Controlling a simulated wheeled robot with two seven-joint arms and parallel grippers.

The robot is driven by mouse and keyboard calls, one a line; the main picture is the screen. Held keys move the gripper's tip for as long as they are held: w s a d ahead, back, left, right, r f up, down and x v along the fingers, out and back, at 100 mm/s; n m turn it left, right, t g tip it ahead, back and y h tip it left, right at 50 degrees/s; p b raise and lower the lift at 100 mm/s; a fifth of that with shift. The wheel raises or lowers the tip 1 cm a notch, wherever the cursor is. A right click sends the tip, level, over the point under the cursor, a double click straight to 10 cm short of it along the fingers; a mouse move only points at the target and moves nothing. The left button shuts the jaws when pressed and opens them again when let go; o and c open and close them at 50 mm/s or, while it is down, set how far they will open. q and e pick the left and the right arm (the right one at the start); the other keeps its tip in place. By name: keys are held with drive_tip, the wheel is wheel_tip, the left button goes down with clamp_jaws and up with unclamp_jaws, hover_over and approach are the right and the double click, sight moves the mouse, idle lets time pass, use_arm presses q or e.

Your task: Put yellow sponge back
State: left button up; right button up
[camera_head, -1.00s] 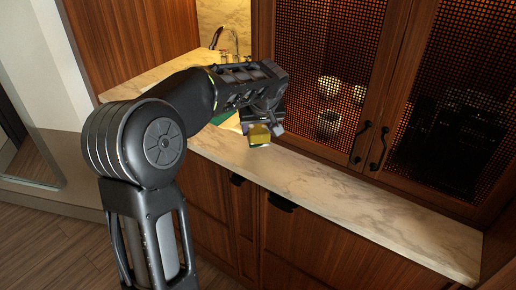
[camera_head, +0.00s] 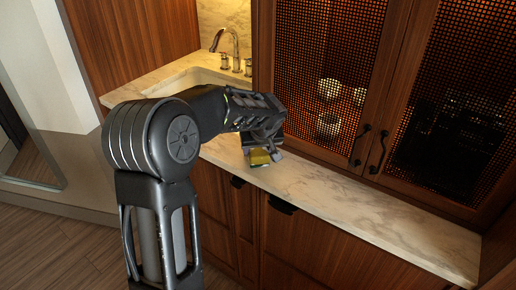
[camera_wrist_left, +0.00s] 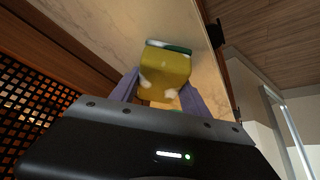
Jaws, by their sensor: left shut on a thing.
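The yellow sponge (camera_head: 259,158) has a thin green layer on one side. My left gripper (camera_head: 262,149) is shut on it, low over the front part of the marble counter. In the left wrist view the sponge (camera_wrist_left: 168,72) sits between the two fingers of the gripper (camera_wrist_left: 158,92), with its green and whitish edge at the far end. I cannot tell whether the sponge touches the counter. My right gripper is not in view.
The marble counter (camera_head: 350,208) is clear to the right. A sink (camera_head: 185,82) with a metal faucet (camera_head: 232,45) lies behind my left arm. Wooden cabinet doors with mesh (camera_head: 330,60) rise behind the counter. Dark handles (camera_head: 282,204) stick out below the counter's front edge.

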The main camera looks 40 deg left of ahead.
use_arm(q)
drive_tip(key=shift+f+b, duration=0.2)
drive_tip(key=shift+b, duration=0.1)
drive_tip(key=o, duration=1.2)
drive_tip(key=shift+r, duration=0.1)
drive_tip(key=shift+r, duration=0.1)
drive_tip(key=shift+r+p, duration=0.15)
drive_tip(key=shift+p, duration=0.3)
drive_tip(key=shift+s+d+r, duration=0.1)
drive_tip(key=shift+d+r, duration=0.15)
drive_tip(key=shift+r, duration=0.1)
drive_tip(key=b+v, duration=0.1)
drive_tip(key=v, duration=1)
drive_tip(key=shift+s+b, duration=0.1)
drive_tip(key=shift+b, duration=0.3)
